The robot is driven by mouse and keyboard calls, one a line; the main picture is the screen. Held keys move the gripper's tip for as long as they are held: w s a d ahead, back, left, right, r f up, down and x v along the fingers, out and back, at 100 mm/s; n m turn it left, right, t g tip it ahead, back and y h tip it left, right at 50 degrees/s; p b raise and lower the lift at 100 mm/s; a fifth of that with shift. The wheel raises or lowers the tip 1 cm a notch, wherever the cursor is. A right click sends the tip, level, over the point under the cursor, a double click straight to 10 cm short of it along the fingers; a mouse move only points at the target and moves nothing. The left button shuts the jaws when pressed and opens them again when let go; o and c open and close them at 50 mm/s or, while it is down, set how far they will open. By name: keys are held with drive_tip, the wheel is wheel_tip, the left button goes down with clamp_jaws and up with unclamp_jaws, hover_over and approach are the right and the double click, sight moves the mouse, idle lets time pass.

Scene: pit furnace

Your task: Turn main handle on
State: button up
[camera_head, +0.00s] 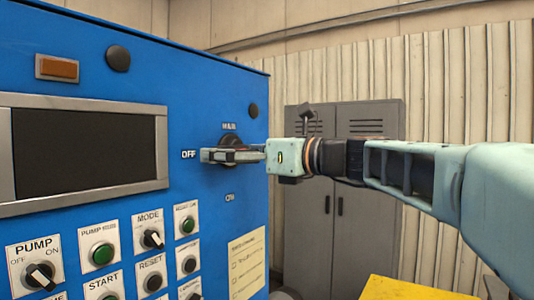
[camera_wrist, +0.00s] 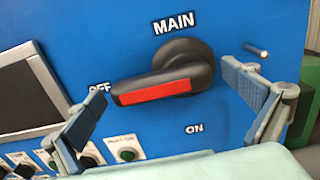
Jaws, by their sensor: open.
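The main handle (camera_wrist: 160,85) is a black rotary lever with a red stripe on the blue panel, below the label MAIN. Its lever points left toward OFF; the ON label (camera_wrist: 194,128) is below it. In the head view the handle (camera_head: 233,141) is partly hidden behind my gripper (camera_head: 232,155). In the wrist view my gripper (camera_wrist: 178,104) is open, one finger on the left near the lever's tip and the other on the right beyond the hub. The lever lies between the fingers with visible gaps. I cannot tell whether a finger touches it.
The blue panel (camera_head: 205,90) also carries a dark screen (camera_head: 85,150), an orange indicator (camera_head: 58,69) and several knobs and buttons below. Grey lockers (camera_head: 345,220) stand behind on the right. A yellow surface (camera_head: 395,289) is at the bottom right.

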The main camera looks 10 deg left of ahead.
sight(230, 165)
drive_tip(key=c, duration=1.7)
drive_tip(key=shift+f, duration=0.1)
drive_tip(key=n+b, duration=0.1)
drive_tip(key=f+n+b, duration=0.1)
drive_tip(key=n+b, duration=0.2)
drive_tip(key=shift+w+f, duration=0.15)
drive_tip(key=shift+f, duration=0.1)
drive_tip(key=n+b, duration=0.2)
drive_tip(key=n, duration=0.1)
drive_tip(key=w+f+n+b, duration=0.1)
drive_tip(key=n+b, duration=0.1)
drive_tip(key=n, duration=0.1)
drive_tip(key=n+b, duration=0.3)
drive_tip(key=n, duration=0.1)
drive_tip(key=shift+w+d+f, duration=0.25)
drive_tip(key=shift+w+d, duration=0.1)
drive_tip(key=shift+d, duration=0.05)
drive_tip(key=shift+w+d+n+b, duration=0.15)
drive_tip(key=shift+n+b, duration=0.15)
drive_tip(key=shift+n, duration=0.35)
drive_tip(key=shift+w+n+b, duration=0.15)
drive_tip(key=shift+n+b, duration=0.15)
drive_tip(key=shift+n, duration=0.4)
drive_tip(key=shift+w+d+n+b, duration=0.15)
drive_tip(key=shift+n+b, duration=0.15)
drive_tip(key=shift+n, duration=0.35)
drive_tip(key=shift+a+r, duration=0.1)
